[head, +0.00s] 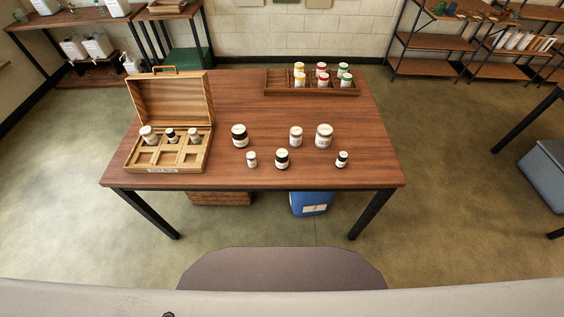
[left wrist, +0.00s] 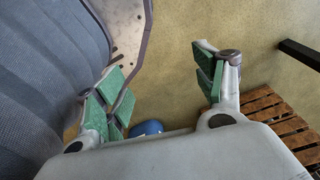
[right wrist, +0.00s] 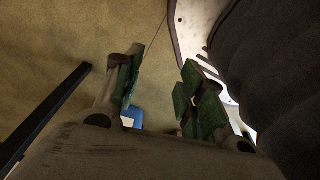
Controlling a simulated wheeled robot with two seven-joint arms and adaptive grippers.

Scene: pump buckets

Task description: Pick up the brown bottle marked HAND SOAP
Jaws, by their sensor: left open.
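No bottle with a readable HAND SOAP label shows in the head view; the labels are too small to read. On the brown table (head: 300,179) stand a dark jar with a pale label (head: 239,135), a second dark jar (head: 282,158), a small dark-labelled jar (head: 342,158) and several white jars (head: 324,136). I cannot tell which, if any, is the soap bottle. My left gripper (left wrist: 160,75) is open and empty in the left wrist view, over the floor. My right gripper (right wrist: 160,65) is open and empty in the right wrist view. Neither shows in the head view.
An open wooden box (head: 182,168) with small jars stands at the table's left. A wooden tray (head: 310,92) with colour-capped jars is at the back. White canisters (head: 98,45) stand on a left shelf. A blue bin (head: 311,204) is under the table. Right shelves (head: 440,42) hold bottles.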

